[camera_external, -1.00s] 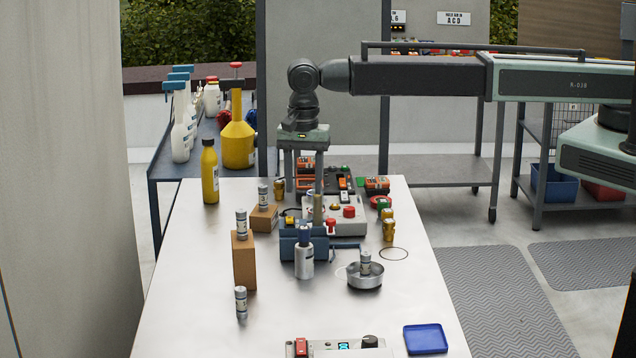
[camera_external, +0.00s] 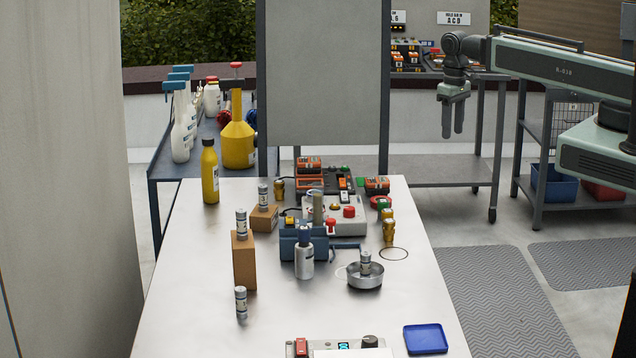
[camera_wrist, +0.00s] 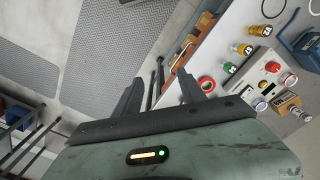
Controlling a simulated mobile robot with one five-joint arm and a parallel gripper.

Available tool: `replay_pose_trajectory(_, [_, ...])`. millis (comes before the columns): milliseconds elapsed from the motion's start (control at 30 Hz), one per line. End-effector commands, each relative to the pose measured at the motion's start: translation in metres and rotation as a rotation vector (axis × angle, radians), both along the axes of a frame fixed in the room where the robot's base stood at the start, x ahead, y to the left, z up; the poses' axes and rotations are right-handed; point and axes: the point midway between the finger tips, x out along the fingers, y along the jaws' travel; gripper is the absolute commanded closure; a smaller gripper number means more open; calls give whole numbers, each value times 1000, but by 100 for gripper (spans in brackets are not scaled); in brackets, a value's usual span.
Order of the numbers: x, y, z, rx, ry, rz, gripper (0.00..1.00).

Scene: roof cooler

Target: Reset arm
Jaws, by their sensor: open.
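My gripper (camera_external: 453,118) hangs fingers-down at the end of my arm, right of the white table (camera_external: 400,290) and above the floor side of it. Its two fingers are apart with nothing between them. In the wrist view my gripper (camera_wrist: 158,95) shows both dark fingers spread, with floor and the table's edge beyond them. The arm is drawn back toward its base at the right.
On the table stand a control box (camera_external: 349,222) with a red button, a blue vise (camera_external: 290,245), a metal dish (camera_external: 365,278), a tall brown block (camera_external: 244,262) and a blue tray (camera_external: 425,339). A yellow bottle (camera_external: 210,172) stands at the back left. Grey mats (camera_external: 490,300) lie on the floor.

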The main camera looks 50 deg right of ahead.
Motion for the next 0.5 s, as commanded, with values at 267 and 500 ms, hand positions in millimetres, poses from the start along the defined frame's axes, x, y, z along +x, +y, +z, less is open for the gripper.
replay_pose_trajectory(267, [0,1,-58,0,0,-1,52])
replay_pose_trajectory(500, [0,0,-126,0,0,-2,52])
